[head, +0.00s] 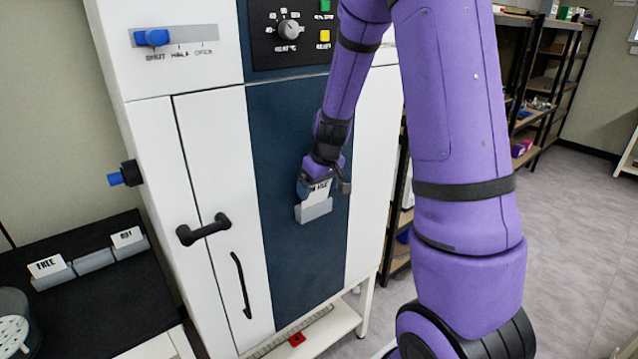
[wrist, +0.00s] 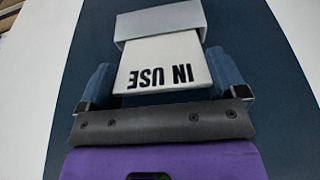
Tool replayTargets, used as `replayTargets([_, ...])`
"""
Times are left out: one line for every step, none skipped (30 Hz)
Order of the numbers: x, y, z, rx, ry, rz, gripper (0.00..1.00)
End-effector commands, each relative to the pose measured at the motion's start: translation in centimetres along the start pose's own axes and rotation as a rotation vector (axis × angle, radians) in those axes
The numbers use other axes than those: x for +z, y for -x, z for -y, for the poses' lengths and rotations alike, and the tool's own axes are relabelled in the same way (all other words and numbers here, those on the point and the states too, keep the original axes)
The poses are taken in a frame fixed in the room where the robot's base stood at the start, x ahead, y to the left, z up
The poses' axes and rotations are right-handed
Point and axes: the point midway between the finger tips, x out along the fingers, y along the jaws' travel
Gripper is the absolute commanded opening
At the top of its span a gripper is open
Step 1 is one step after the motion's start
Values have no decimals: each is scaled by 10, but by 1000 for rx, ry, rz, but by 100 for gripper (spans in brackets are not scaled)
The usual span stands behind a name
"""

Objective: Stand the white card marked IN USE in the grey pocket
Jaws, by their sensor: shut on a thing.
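The white card marked IN USE (wrist: 162,58) is between the fingers of my gripper (wrist: 165,92). In the head view the card (head: 317,190) shows just below my gripper (head: 324,178), which is shut on it. The grey pocket (head: 314,211) is fixed on the dark blue panel of the freeze dryer. In the wrist view the card's far end meets the pocket (wrist: 158,22) and seems to go behind its front wall. How deep it sits is hidden. The printed face of the card is toward the wrist camera.
The freeze dryer has a black door handle (head: 203,229) and a blue slider (head: 152,38). A black-topped table (head: 100,300) at left bears a card marked FREE (head: 47,266) and another card (head: 126,237) in grey holders. Shelves (head: 540,80) stand behind at right.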

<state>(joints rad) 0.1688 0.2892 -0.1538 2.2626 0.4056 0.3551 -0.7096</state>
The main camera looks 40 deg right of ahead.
Motion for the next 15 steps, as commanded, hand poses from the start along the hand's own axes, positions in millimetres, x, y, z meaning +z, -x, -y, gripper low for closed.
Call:
replayTargets([0, -2, 0, 0, 0, 0, 56])
replayTargets([0, -3, 0, 0, -1, 0, 56])
replayTargets([0, -4, 0, 0, -1, 0, 56])
replayTargets([0, -5, 0, 1, -1, -1, 56])
replayTargets([0, -6, 0, 1, -1, -1, 56])
replayTargets([0, -8, 0, 0, -1, -1, 56])
replayTargets([0, -9, 0, 0, -1, 0, 56])
replayTargets([0, -10, 0, 0, -1, 0, 56])
replayTargets([0, -11, 0, 0, -1, 0, 56])
replayTargets([0, -12, 0, 0, -1, 0, 56])
replayTargets([0, -13, 0, 0, -1, 0, 56])
replayTargets([0, -14, 0, 0, -1, 0, 56])
replayTargets([0, -16, 0, 0, -1, 0, 56])
replayTargets([0, -16, 0, 0, -1, 0, 56])
replayTargets([0, -18, 0, 0, -1, 0, 56])
